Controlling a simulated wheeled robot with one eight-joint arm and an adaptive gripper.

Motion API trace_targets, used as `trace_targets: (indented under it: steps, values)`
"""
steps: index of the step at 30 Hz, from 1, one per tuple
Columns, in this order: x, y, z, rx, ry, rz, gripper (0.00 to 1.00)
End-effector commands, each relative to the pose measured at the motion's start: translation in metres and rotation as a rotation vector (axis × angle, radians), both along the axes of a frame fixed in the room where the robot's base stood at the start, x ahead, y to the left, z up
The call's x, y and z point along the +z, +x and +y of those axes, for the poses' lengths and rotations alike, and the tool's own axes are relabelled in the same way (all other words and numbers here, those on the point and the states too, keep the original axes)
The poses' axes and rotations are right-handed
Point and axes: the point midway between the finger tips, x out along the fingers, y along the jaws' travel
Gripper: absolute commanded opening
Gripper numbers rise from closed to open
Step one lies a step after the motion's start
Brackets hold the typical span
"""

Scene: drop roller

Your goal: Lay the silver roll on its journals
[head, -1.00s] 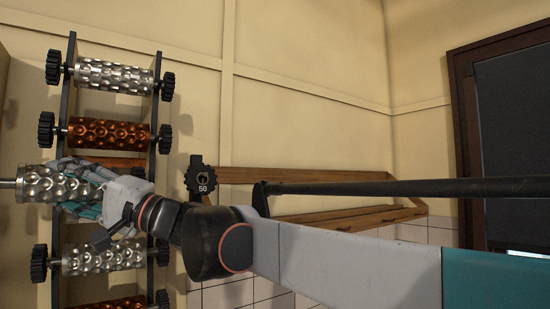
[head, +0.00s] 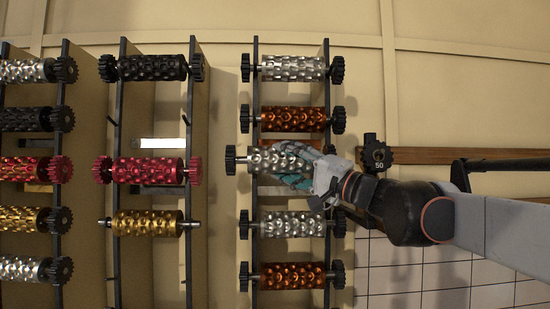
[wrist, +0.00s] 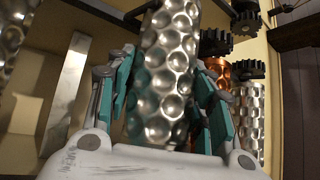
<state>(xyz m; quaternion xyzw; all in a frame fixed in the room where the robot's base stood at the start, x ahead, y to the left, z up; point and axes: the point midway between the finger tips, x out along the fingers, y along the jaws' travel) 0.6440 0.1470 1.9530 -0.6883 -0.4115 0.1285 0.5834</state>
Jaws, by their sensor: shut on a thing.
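The silver roll (head: 272,160), dimpled, lies level in my gripper (head: 303,166) in front of the right-hand rack (head: 256,95). A black gear (head: 231,159) sits on its left end. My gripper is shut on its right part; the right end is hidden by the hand. In the wrist view the silver roll (wrist: 168,70) stands between the teal-padded fingers of my gripper (wrist: 168,95). The middle rack (head: 118,105) has open gaps below its black roll (head: 152,67) and below its gold roll (head: 148,224).
The right-hand rack holds silver and copper rolls (head: 292,120), one partly hidden behind the held roll. The middle rack also has a red roll (head: 148,171). The left rack (head: 62,95) carries several rolls. A black gear marked 50 (head: 376,156) is near my wrist.

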Motion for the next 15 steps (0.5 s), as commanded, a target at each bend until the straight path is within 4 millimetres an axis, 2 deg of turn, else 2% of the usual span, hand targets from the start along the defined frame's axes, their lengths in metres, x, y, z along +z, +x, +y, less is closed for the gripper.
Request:
trace_targets:
  steps: [1,8,9,11,12,15]
  values:
    - [-0.0184,0.0045,-0.0051,-0.020,-0.022,0.010,0.00]
    - [-0.0188,0.0055,-0.0051,-0.020,-0.022,0.010,0.00]
    - [-0.0188,0.0056,-0.0052,-0.020,-0.022,0.010,0.56]
    - [-0.0185,0.0058,-0.0052,-0.020,-0.020,0.010,0.70]
    - [-0.0184,0.0059,-0.0052,-0.020,-0.020,0.010,0.73]
    - [-0.0180,0.0062,-0.0052,-0.020,-0.021,0.010,0.73]
